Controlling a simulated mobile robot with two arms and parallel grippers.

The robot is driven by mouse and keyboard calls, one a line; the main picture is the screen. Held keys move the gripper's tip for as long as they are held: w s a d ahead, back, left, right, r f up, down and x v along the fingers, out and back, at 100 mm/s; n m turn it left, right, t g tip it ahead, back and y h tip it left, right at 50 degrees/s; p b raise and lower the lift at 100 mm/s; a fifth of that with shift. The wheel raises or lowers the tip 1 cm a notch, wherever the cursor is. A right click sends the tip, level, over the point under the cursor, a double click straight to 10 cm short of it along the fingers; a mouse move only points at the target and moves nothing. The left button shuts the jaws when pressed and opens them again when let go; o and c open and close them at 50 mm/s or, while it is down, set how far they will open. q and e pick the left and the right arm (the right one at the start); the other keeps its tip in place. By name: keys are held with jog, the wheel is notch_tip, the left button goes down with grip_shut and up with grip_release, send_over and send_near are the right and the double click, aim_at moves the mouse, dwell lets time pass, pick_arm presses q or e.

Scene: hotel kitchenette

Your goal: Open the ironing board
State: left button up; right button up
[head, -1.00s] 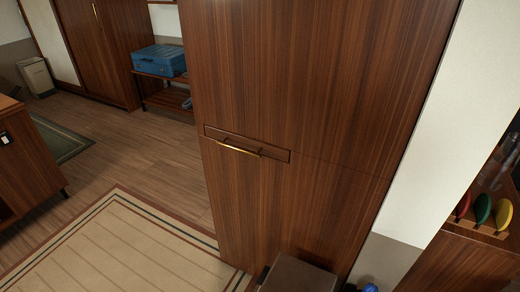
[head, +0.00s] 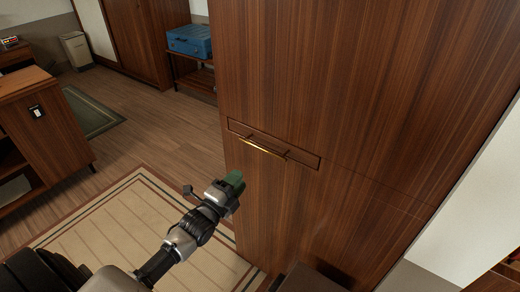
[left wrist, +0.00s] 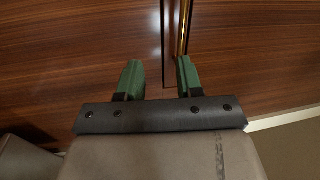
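A tall dark wood cabinet (head: 350,110) has a narrow flush panel (head: 305,158) in its front, with a brass bar handle (head: 264,148). No ironing board shows as such; the panel is flat in the cabinet face. My left gripper (head: 234,182) is below and left of the handle, apart from it. In the left wrist view the two green fingers (left wrist: 159,80) are spread with nothing between them. The brass handle (left wrist: 184,28) lies beyond the right finger there. My right gripper is not in view.
A striped rug (head: 120,215) lies on the wood floor at the cabinet's left. A wooden counter unit (head: 60,130) stands at the left. A blue case (head: 190,40) sits on a rack behind. Open floor lies between them.

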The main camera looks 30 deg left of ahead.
aim_at(260, 147)
pick_arm(q)
jog(key=shift+m+t, duration=0.4)
jog(key=shift+m, duration=0.1)
jog(key=r+x, duration=0.1)
jog(key=x, duration=0.6)
jog(key=r+p+x, duration=0.1)
jog(key=x, duration=0.3)
jog(key=shift+d+r, duration=0.2)
jog(key=shift+r, duration=0.2)
jog(key=shift+s, duration=0.1)
grip_shut()
